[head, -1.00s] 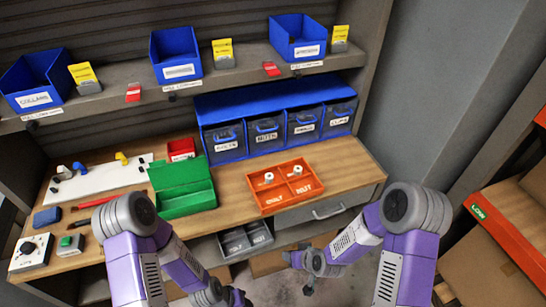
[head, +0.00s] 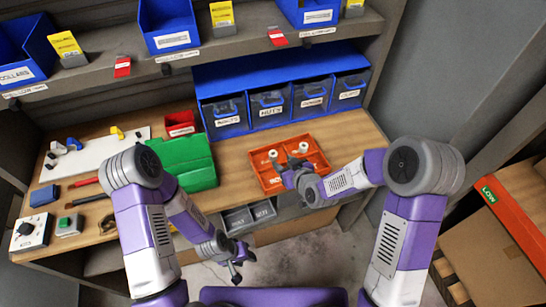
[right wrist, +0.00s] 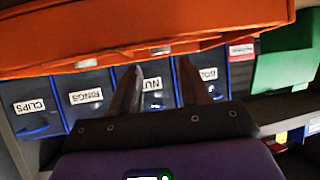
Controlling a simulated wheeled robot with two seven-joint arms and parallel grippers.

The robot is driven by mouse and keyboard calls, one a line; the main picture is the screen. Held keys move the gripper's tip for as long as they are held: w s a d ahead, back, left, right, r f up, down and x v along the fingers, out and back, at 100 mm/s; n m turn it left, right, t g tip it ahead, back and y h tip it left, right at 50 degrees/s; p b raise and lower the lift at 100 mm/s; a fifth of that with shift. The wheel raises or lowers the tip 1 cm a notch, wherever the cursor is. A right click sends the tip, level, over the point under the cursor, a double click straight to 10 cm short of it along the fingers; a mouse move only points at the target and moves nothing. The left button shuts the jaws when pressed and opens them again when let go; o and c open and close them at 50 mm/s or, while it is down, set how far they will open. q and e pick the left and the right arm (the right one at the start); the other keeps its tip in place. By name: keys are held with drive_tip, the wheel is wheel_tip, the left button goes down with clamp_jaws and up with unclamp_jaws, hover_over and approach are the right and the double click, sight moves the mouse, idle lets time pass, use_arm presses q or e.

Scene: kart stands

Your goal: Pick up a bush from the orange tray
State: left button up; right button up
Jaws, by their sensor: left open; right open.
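The orange tray (head: 313,137) sits on the wooden bench top below the blue drawers. Two small white ring-like bushes show in it: a left one (head: 273,154) and a right one (head: 303,147). My right gripper (head: 288,166) is open and empty at the tray's front part, covering some of it. In the right wrist view an orange tray wall (right wrist: 150,35) fills the top, and the open fingers (right wrist: 163,82) point toward the drawers. My left gripper (head: 238,268) is open and empty, low in front of the bench.
A green box (head: 185,160) stands left of the tray, with a small red bin (head: 180,124) behind it. Blue drawers (head: 270,105) stand behind the tray. A shelf with blue bins (head: 167,25) overhangs the bench. Bare bench top lies right of the tray.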

sight(273, 154)
drive_tip(key=shift+r+x, duration=0.15)
drive_tip(key=shift+x, duration=1.6)
drive_tip(key=shift+r+x, duration=0.1)
drive_tip(key=shift+x, duration=1.7)
drive_tip(key=shift+w, duration=0.1)
drive_tip(key=shift+r, duration=0.1)
drive_tip(key=shift+c, duration=0.3)
drive_tip(key=c, duration=0.7)
